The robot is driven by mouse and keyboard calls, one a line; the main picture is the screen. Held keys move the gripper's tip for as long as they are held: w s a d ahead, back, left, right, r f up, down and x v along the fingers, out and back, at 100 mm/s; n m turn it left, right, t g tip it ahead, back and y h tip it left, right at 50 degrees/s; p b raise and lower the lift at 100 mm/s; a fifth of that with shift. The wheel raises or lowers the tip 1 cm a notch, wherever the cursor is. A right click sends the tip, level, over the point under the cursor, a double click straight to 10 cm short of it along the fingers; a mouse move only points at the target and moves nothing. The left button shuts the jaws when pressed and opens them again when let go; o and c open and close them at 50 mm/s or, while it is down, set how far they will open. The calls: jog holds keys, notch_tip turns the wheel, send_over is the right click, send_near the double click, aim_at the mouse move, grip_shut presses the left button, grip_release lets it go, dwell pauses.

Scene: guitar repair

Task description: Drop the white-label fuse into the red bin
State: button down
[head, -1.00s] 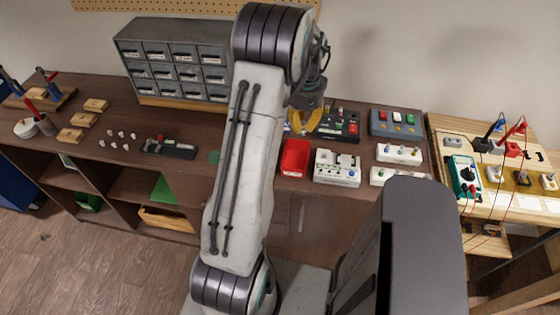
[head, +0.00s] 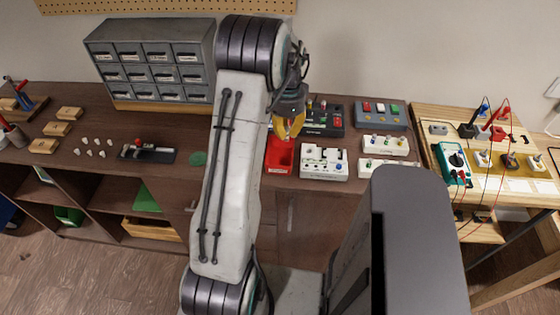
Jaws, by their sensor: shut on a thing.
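The red bin (head: 279,156) sits on the brown workbench, right of my arm's link in the head view. My gripper (head: 290,129), with yellow fingers, is over the bin's back edge and appears above it. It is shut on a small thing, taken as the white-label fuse. The fuse is too small and too covered by the fingers to make out, and its label cannot be read.
A white block with sockets (head: 323,161) stands right of the bin. A black device (head: 324,119) is behind it, and a grey box with coloured buttons (head: 381,115) is further right. A grey drawer cabinet (head: 152,58) stands at back left.

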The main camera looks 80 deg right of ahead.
jog(key=shift+f, duration=0.3)
jog(key=c, duration=1.3)
grip_release()
jog(key=shift+o, duration=0.2)
notch_tip(320, 180, up, 12)
